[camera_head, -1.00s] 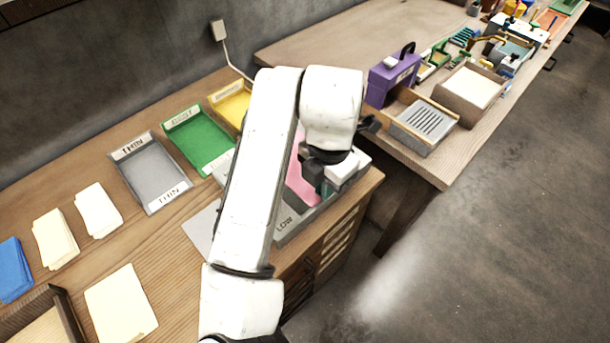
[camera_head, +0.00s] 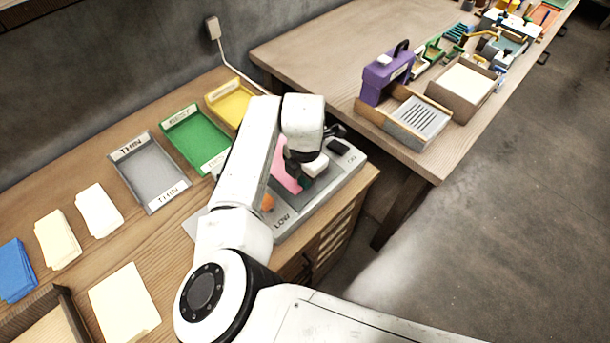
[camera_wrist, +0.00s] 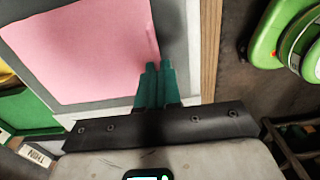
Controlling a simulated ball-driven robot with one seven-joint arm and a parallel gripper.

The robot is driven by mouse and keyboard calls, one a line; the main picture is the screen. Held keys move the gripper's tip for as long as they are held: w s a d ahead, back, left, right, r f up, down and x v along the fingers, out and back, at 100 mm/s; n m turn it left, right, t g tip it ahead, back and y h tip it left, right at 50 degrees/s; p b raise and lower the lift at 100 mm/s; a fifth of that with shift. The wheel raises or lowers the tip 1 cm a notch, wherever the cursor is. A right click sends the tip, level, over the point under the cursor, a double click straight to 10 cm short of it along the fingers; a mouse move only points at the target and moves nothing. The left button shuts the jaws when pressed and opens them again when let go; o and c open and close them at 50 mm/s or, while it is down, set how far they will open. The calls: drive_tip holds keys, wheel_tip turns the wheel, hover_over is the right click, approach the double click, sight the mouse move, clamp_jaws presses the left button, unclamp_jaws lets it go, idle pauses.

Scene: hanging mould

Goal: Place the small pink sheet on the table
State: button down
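The pink sheet (camera_head: 284,179) shows beside my arm, over the grey device marked LOW (camera_head: 325,197). In the wrist view the pink sheet (camera_wrist: 80,45) fills the upper left, looks flat, and has a grey and white surface around it. My gripper (camera_wrist: 158,68) has its two teal fingers nearly together at the sheet's lower right corner. The sheet's edge runs into the narrow gap between the fingertips, so they look shut on it. In the head view my gripper (camera_head: 300,172) is low over the device and partly hidden by my wrist.
Grey (camera_head: 152,168), green (camera_head: 197,137) and yellow (camera_head: 229,102) trays line the table's back. Cream sheets (camera_head: 125,302) and a blue stack (camera_head: 15,270) lie left. An orange knob (camera_head: 267,203) is on the device. Bare wood (camera_head: 185,222) lies front left. A second table (camera_head: 330,60) holds a purple box (camera_head: 386,78).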

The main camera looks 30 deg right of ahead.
drive_tip(key=shift+f, duration=0.15)
drive_tip(key=c, duration=1.3)
unclamp_jaws()
drive_tip(key=shift+c, duration=0.2)
wheel_tip(320, 180, up, 12)
drive_tip(key=b, duration=0.1)
